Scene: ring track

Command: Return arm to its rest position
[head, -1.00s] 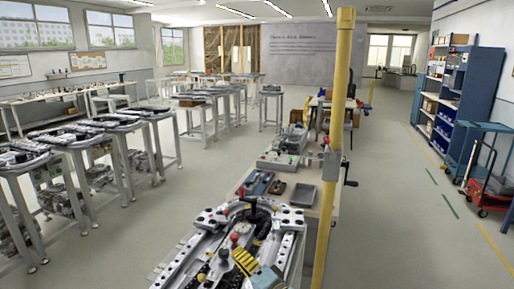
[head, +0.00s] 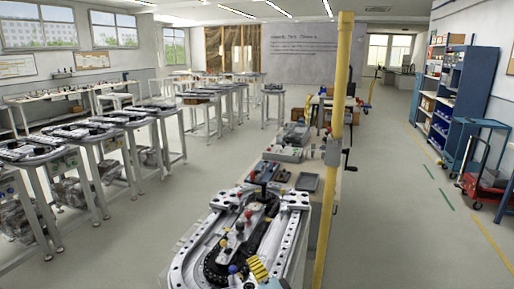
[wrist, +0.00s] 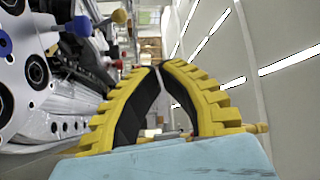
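My gripper (head: 258,268) shows at the bottom of the head view as yellow ridged fingers, over the near part of the ring track. In the wrist view my gripper (wrist: 158,66) has its two yellow fingers with black inner pads meeting at the tips. Nothing shows between them. The ring track (head: 188,262) is a silver oval with a dark chain on the bench. My arm is mostly out of view, so its overall pose cannot be told.
A yellow post (head: 331,150) stands just right of the track. A grey tray (head: 307,182) and a blue tray lie behind the track. Knobs (wrist: 80,26) on the equipment are left of the fingers in the wrist view.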

